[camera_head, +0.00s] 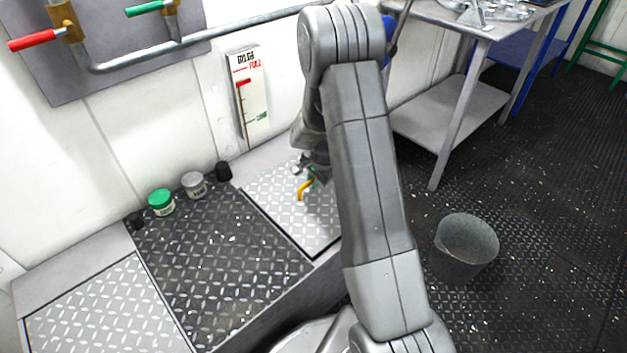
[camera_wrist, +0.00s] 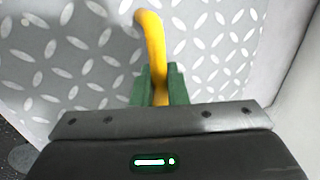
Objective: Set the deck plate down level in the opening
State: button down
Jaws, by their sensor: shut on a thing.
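The deck plate (camera_head: 278,197) is a light grey diamond-pattern plate with a bent yellow handle (camera_head: 304,189). It lies at the right end of the low bench, partly hidden behind my arm. My gripper (camera_head: 313,180) is over it, with its green fingers shut on the yellow handle. The wrist view shows the handle (camera_wrist: 153,38) between the two fingers (camera_wrist: 160,88) and the plate (camera_wrist: 80,50) close below. The plate looks about level in the head view. The opening's rim is hidden, and I cannot tell whether the plate is flush.
A dark diamond plate (camera_head: 215,262) and another light plate (camera_head: 105,315) lie to the left. A green-lidded jar (camera_head: 160,203), a grey-lidded jar (camera_head: 194,187) and dark knobs stand along the wall. A bucket (camera_head: 465,250) and a table (camera_head: 445,105) stand right.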

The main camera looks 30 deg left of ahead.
jog(key=shift+f+b, duration=0.4)
jog(key=shift+f, duration=0.2)
jog(key=c, duration=1.3)
grip_release()
jog(key=shift+c, duration=0.2)
jog(key=p+v, duration=0.4)
jog(key=v, duration=0.9)
jog(key=shift+d+r+p, duration=0.15)
jog(key=shift+r+p, duration=0.2)
jog(key=shift+r, duration=0.05)
jog(key=shift+s+f, duration=0.1)
